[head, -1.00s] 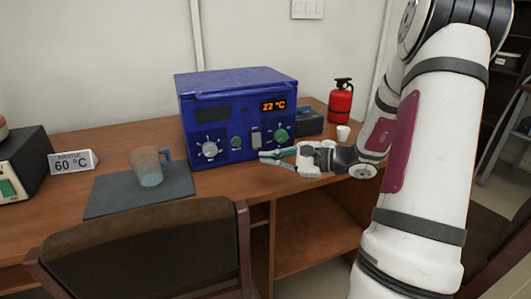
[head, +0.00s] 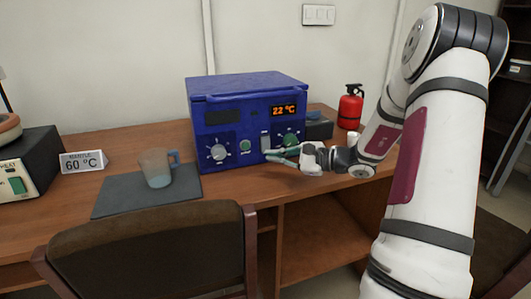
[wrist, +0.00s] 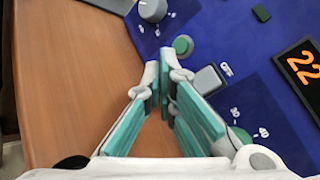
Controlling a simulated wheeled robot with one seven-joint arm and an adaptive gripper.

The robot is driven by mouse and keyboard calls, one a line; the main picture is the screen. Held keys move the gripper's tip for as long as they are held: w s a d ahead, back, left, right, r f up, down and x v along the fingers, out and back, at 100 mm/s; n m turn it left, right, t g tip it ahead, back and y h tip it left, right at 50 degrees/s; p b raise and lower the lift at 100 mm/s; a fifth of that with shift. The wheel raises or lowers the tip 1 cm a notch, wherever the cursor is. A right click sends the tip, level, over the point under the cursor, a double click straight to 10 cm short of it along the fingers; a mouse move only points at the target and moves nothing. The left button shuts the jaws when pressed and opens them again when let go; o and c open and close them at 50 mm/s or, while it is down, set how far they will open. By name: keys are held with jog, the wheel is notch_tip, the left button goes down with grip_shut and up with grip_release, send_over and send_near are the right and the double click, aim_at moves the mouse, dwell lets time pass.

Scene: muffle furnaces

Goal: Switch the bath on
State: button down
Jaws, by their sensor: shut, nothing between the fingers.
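The bath (head: 215,95) is a blue box on the wooden table with an orange display (head: 284,110) reading 22 °C. Its front has a pale left knob (head: 218,152), a round green button (head: 246,146), a grey rocker switch (head: 265,142) and a green right knob (head: 290,139). In the wrist view the grey switch (wrist: 208,80) has an OFF label beside it, and the green button (wrist: 183,45) is close by. My gripper (head: 270,156) is shut and empty, just in front of the panel below the switch. In the wrist view its teal fingertips (wrist: 163,75) appear left of the switch; contact cannot be told.
A cup (head: 156,168) of bluish liquid stands on a dark mat (head: 110,203). A sign (head: 84,161) reads 60 °C beside a black heater (head: 35,150). A red extinguisher (head: 350,108) stands behind my arm. A chair (head: 150,245) is in front of the table.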

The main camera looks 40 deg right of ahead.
jog(key=shift+w+d+f, duration=0.15)
jog(key=shift+w+d, duration=0.1)
jog(key=shift+w, duration=0.65)
jog(key=shift+w+d+f, duration=0.1)
jog(key=shift+w+d, duration=0.1)
jog(key=shift+w, duration=0.65)
jog(key=shift+w+b, duration=0.1)
jog(key=shift+b, duration=0.2)
jog(key=shift+w+d, duration=0.15)
jog(key=shift+w, duration=0.15)
jog(key=shift+w+d+f, duration=0.1)
jog(key=shift+w, duration=0.25)
dwell(0.5)
jog(key=shift+s, duration=0.1)
jog(key=shift+s+a, duration=0.25)
jog(key=shift+s, duration=0.4)
jog(key=shift+s+a+r+p, duration=0.15)
jog(key=shift+s+a, duration=0.05)
jog(key=shift+s, duration=0.6)
jog(key=shift+s+a+r+p, duration=0.15)
jog(key=shift+s+a+r, duration=0.1)
jog(key=shift+s, duration=0.55)
jog(key=shift+s+a+r+p, duration=0.1)
jog(key=shift+s+a+p, duration=0.1)
jog(key=shift+s, duration=0.6)
